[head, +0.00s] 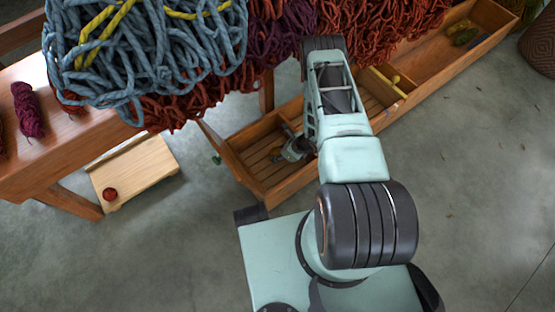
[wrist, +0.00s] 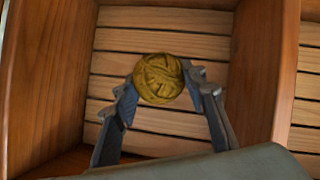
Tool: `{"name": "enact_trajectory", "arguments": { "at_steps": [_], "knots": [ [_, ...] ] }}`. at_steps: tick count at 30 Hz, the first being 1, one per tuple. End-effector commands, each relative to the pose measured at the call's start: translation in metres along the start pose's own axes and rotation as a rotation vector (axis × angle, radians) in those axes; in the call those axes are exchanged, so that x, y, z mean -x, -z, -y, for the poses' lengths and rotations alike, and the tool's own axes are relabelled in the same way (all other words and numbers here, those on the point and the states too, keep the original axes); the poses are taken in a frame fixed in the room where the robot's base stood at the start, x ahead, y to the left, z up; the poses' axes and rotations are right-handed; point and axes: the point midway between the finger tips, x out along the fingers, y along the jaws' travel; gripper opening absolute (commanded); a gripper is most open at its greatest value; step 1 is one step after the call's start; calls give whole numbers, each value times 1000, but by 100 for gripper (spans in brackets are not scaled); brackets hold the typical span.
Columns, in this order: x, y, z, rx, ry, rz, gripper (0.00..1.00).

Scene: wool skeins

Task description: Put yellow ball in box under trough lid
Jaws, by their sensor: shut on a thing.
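The yellow ball (wrist: 159,78) is a dull mustard ball of wound yarn. My gripper (wrist: 160,88) is shut on it, one finger on each side. In the head view my gripper (head: 297,148) reaches down into the left end compartment of the long wooden trough (head: 262,190); the ball (head: 275,154) is a small spot by the fingers. In the wrist view the ball is over the slatted floor (wrist: 160,42), between the compartment's side walls. I cannot tell whether it touches the slats. I cannot make out a lid for sure.
A pale wooden board (head: 145,168) with a red ball (head: 110,193) lies at left. A small green thing (head: 216,159) is beside the trough. Green and yellow pieces (head: 463,32) lie in its far end.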

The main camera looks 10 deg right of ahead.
Motion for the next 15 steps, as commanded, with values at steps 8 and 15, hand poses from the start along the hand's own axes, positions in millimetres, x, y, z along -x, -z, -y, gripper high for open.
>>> {"name": "enact_trajectory", "arguments": {
  "at_steps": [8, 15],
  "knots": [
    [-29, 17, 0, 0, -1, -1, 17],
    [-34, 20, 0, 1, 0, 0, 17]
  ]
}}
